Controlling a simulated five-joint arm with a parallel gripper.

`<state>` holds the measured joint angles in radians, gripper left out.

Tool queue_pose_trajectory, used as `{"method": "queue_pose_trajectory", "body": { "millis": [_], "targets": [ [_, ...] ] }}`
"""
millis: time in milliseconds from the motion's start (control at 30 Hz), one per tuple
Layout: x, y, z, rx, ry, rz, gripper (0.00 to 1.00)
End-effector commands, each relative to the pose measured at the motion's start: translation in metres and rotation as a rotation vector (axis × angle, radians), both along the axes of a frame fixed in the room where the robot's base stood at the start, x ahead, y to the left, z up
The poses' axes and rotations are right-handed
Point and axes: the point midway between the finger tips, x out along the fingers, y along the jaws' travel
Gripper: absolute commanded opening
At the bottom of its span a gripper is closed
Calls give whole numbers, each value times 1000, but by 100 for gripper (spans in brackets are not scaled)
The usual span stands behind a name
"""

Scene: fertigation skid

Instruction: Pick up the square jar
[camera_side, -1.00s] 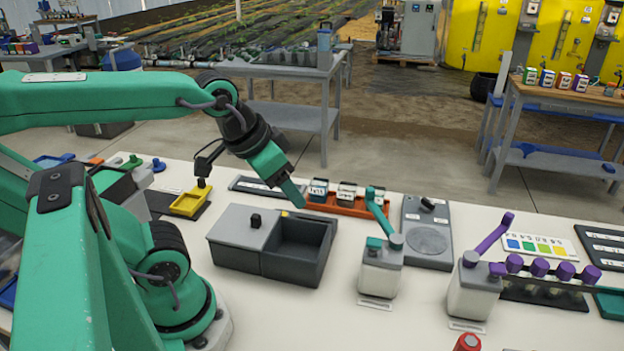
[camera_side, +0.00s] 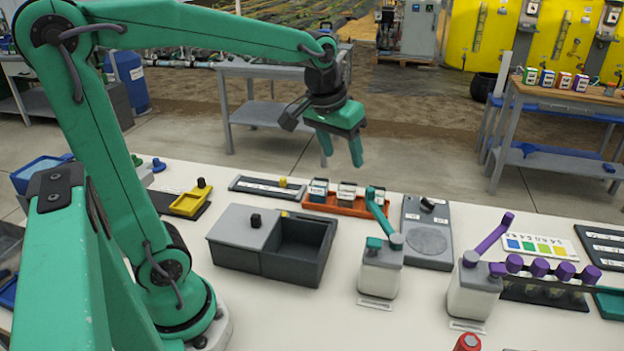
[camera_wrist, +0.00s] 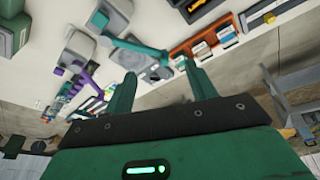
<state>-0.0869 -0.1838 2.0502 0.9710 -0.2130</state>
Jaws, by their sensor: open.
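An orange rack (camera_side: 335,209) on the white table holds a row of small, square-looking labelled jars. The left jar (camera_side: 319,190) and middle jar (camera_side: 346,194) show clearly; another at the right is partly hidden by a teal lever. I cannot tell which is the task's square jar. My gripper (camera_side: 341,158) is open and empty, in the air above and behind the rack in the side view, with its fingers pointing down. In the wrist view my gripper (camera_wrist: 159,80) is spread, and the orange rack (camera_wrist: 210,28) with its jars (camera_wrist: 200,48) lies beyond the right fingertip.
A teal-levered dispenser (camera_side: 380,272) stands in front of the rack, and a purple-levered one (camera_side: 472,290) stands farther right. A grey bin (camera_side: 300,250) with an open compartment is at the front left. A grey scale (camera_side: 428,240) is right of the rack. White table shows between them.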

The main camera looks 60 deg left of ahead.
Motion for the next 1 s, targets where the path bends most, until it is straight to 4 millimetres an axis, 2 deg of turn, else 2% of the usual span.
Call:
{"method": "queue_pose_trajectory", "body": {
  "millis": [100,467,667,1000],
  "targets": [
    [25,8,-8,-13,34,48,56],
    [93,35,-44,-48,123,194,56],
    [126,52,-74,-64,172,275,56],
    [172,81,-139,-89,252,411,56]
  ]
}}
